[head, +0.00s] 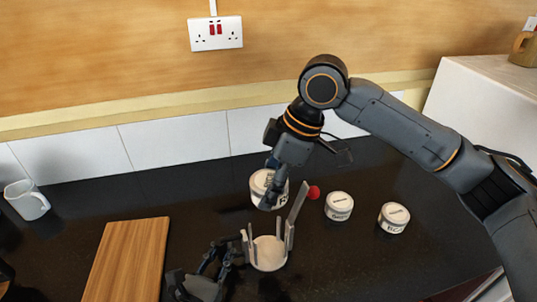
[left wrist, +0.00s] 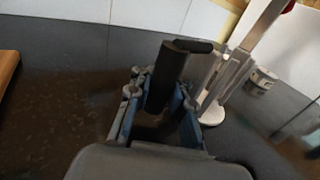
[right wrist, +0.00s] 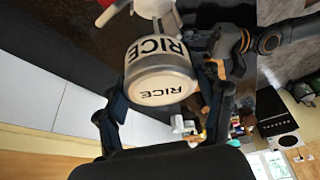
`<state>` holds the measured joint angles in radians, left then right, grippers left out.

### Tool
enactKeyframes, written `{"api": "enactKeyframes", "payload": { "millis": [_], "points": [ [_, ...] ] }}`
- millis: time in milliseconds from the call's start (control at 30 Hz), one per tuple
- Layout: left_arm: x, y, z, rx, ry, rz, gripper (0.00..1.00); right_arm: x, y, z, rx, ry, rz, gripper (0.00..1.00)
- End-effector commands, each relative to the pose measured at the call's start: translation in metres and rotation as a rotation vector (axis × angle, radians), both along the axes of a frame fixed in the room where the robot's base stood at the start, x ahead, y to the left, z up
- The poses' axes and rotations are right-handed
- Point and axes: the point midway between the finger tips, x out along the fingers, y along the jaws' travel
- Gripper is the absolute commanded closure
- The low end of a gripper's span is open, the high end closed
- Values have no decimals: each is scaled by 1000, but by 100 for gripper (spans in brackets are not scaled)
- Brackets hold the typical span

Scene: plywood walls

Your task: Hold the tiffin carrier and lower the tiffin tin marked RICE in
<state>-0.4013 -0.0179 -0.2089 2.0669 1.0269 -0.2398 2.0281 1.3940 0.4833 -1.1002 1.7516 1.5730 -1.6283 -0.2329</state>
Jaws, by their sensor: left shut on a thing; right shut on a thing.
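The pale tiffin carrier (head: 268,256), an open frame with uprights and a longer bar, stands on the dark worktop. My left gripper (head: 238,252) is shut on its left side; in the left wrist view the carrier (left wrist: 212,112) is partly hidden by the fingers. My right gripper (head: 275,182) is shut on a white tin (head: 258,183). In the right wrist view this tin (right wrist: 160,75) reads RICE on its side and lid, between the fingers. In the head view the tin shows above and behind the carrier, outside it; its exact height is unclear.
Two more white tins, one (head: 339,207) and another (head: 394,218), stand to the right; their labels are too small to read surely. A red knob (head: 313,192) shows beside the bar. A wooden board (head: 127,262) and white mug (head: 26,200) are at left.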

Motion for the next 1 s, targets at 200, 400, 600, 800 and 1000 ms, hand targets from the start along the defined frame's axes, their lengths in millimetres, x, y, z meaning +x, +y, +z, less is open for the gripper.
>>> {"api": "enactKeyframes", "payload": {
  "millis": [200, 400, 600, 800, 1000],
  "points": [
    [0, 0, -1, 1, 2, -1, 100, -5, -1, -45, 25, 0, 221, 73],
    [0, 0, -1, 1, 2, -1, 100, -7, -1, -58, 35, -6, 296, 73],
    [0, 0, -1, 1, 2, -1, 100, -7, -1, -59, 36, -8, 301, 73],
    [0, 0, -1, 1, 2, -1, 100, -7, -1, -59, 37, -9, 298, 73],
    [0, 0, -1, 1, 2, -1, 100, -8, -1, -69, 36, -5, 298, 73]
  ]
}}
